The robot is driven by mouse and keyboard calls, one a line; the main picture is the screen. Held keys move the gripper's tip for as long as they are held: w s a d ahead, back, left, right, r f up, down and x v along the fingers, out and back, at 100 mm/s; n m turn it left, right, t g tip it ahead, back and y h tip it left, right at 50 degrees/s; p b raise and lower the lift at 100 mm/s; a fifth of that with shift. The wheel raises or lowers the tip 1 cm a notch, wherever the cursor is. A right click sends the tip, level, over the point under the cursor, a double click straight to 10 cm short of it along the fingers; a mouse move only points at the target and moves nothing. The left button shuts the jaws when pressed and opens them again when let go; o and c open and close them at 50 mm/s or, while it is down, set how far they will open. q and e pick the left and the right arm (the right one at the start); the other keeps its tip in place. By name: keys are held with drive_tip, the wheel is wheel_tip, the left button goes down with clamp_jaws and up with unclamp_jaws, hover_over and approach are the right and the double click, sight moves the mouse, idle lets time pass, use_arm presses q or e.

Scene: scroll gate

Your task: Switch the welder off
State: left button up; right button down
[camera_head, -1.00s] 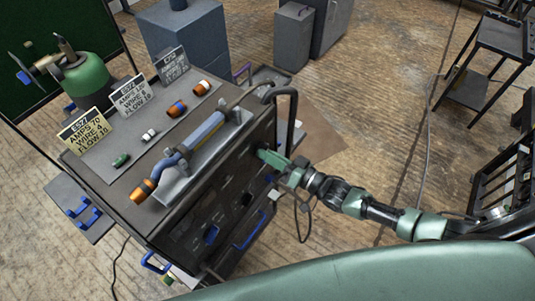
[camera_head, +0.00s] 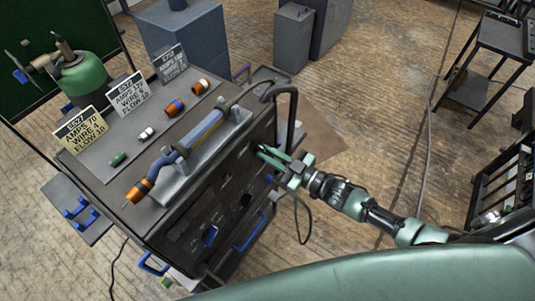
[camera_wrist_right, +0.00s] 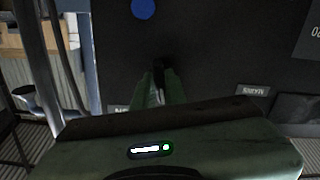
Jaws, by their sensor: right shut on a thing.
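The welder (camera_head: 215,205) is a dark box-shaped machine on a cart, its front panel facing right. My right gripper (camera_head: 264,152) reaches the upper right part of that panel, fingers pointing into it. In the right wrist view, the green fingers (camera_wrist_right: 163,86) are shut on a small dark switch knob (camera_wrist_right: 160,65) that stands out from the black panel. The fingers hide most of the knob, so its setting cannot be read. A small label (camera_wrist_right: 253,90) sits to the right of the fingers. My left gripper is not in view.
A torch (camera_head: 190,150) lies in a holder on the welder's top, beside several small coloured parts and cards. A black upright handle (camera_head: 292,120) stands close behind my right gripper. A blue handle (camera_head: 248,232) sticks out lower on the cart.

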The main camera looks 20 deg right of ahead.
drive_tip(key=n+b, duration=0.1)
drive_tip(key=n, duration=0.4)
idle(0.6)
drive_tip(key=c, duration=1.5)
unclamp_jaws()
drive_tip(key=shift+o, duration=0.2)
drive_tip(key=shift+d, duration=0.1)
drive_tip(key=b+v, duration=0.1)
drive_tip(key=v, duration=0.6)
drive_tip(key=shift+s+d, duration=0.2)
drive_tip(key=shift+s, duration=0.15)
